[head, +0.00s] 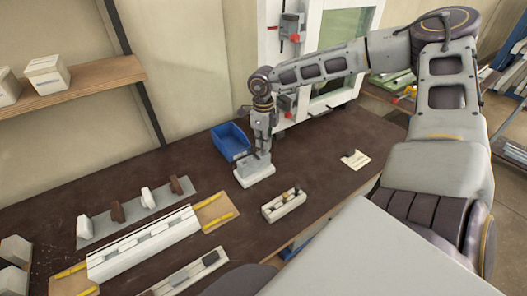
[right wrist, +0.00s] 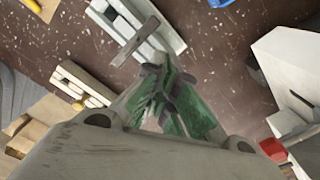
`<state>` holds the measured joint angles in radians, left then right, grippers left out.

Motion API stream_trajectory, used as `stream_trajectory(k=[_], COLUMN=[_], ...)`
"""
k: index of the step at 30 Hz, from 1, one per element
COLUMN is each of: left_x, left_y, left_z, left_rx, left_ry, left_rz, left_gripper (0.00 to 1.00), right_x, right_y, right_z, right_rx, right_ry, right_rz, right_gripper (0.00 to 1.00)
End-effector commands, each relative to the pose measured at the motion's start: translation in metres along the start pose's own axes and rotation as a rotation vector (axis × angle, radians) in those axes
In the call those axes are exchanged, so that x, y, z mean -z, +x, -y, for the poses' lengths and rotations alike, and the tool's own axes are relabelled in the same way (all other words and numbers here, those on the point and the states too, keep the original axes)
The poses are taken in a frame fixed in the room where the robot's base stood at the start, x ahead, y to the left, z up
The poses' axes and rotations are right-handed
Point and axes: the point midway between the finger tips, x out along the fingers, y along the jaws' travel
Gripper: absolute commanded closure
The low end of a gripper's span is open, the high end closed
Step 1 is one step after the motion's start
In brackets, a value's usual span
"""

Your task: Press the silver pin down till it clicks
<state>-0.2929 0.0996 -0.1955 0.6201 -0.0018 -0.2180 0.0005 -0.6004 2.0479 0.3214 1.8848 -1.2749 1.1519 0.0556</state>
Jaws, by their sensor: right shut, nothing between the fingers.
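My right gripper (head: 262,155) points down over a pale block-like fixture (head: 256,177) on the dark bench in the head view. In the right wrist view my right gripper (right wrist: 163,82) has its green-padded fingers shut together with nothing between them. A pale slotted fixture (right wrist: 165,37) lies past the fingertips there. A grey bar (right wrist: 136,43) crosses it, close to the fingertips; I cannot tell whether it is the silver pin or whether the fingers touch it. I cannot pick out the silver pin in the head view. My left gripper is not in view.
A blue bin (head: 230,141) stands just behind the gripper. A pale tray with small parts (head: 284,206) is in front. A long white profile (head: 144,246) and a grey plate with clamps (head: 137,213) lie left. A small white block (head: 355,159) sits right. Bare bench lies between them.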

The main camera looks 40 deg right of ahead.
Motion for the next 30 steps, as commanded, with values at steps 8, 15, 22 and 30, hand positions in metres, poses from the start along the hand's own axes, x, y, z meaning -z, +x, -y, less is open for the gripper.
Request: stream_trajectory(k=[8, 15, 22, 30], left_x=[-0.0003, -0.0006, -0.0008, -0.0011], left_y=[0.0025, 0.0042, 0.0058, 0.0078], left_z=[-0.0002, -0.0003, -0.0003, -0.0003], left_rx=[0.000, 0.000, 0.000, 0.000], left_ry=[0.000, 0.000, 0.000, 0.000], left_rz=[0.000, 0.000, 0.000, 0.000], left_gripper=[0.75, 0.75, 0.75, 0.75], right_x=[0.0000, 0.0000, 0.0000, 0.0000], right_y=[0.0018, 0.0031, 0.0043, 0.0057], right_z=[0.0000, 0.0000, 0.0000, 0.0000], right_rx=[0.000, 0.000, 0.000, 0.000], right_ry=[0.000, 0.000, 0.000, 0.000], right_rz=[0.000, 0.000, 0.000, 0.000], right_gripper=[1.00, 1.00, 1.00, 1.00])
